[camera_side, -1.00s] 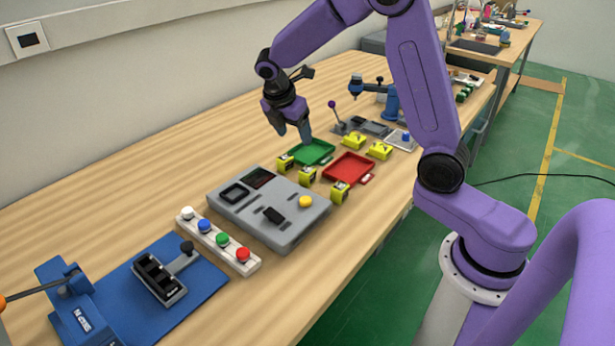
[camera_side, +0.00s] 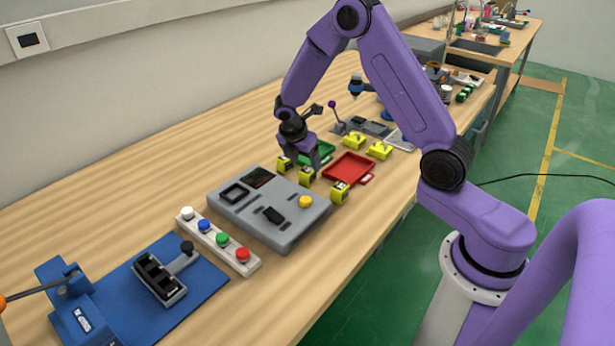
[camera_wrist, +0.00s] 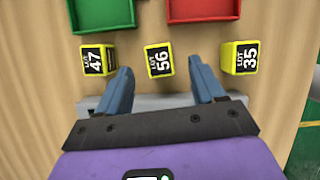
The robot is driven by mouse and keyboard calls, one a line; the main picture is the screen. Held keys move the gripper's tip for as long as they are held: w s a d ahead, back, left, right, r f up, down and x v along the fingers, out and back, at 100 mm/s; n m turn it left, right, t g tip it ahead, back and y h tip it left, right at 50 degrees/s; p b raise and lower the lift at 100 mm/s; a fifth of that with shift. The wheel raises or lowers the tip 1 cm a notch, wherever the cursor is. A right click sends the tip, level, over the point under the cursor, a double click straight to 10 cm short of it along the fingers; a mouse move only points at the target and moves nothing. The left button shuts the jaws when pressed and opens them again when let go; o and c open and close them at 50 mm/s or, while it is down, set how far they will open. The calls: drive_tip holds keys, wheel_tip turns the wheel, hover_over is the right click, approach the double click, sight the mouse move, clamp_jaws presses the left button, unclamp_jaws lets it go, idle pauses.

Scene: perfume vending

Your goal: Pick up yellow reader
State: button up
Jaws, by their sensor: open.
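Three small yellow blocks with black LOT labels stand in a row in the wrist view: LOT 47 (camera_wrist: 97,60) at left, LOT 56 (camera_wrist: 159,60) in the middle, LOT 35 (camera_wrist: 239,57) at right. Two other yellow devices, one farther back (camera_side: 354,140) and one nearer (camera_side: 380,150), sit beyond the red tray; I cannot tell which item is the reader. My gripper (camera_side: 308,164) is open and empty, low over the row near the middle block (camera_side: 307,177). In the wrist view, LOT 56 appears centred just ahead of the gap between my blue fingertips (camera_wrist: 163,72).
A green tray (camera_wrist: 101,28) and a red tray (camera_wrist: 203,10) lie just beyond the row. A grey console (camera_side: 240,213) with a yellow button is on the near side. A strip of coloured buttons (camera_side: 212,238) and a blue fixture mat (camera_side: 209,290) lie farther left.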

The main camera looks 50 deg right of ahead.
sight(307, 169)
drive_tip(key=shift+x, duration=2.65)
drive_tip(key=shift+a, duration=0.1)
drive_tip(key=shift+c, duration=0.3)
drive_tip(key=c, duration=1)
drive_tip(key=shift+c, duration=0.2)
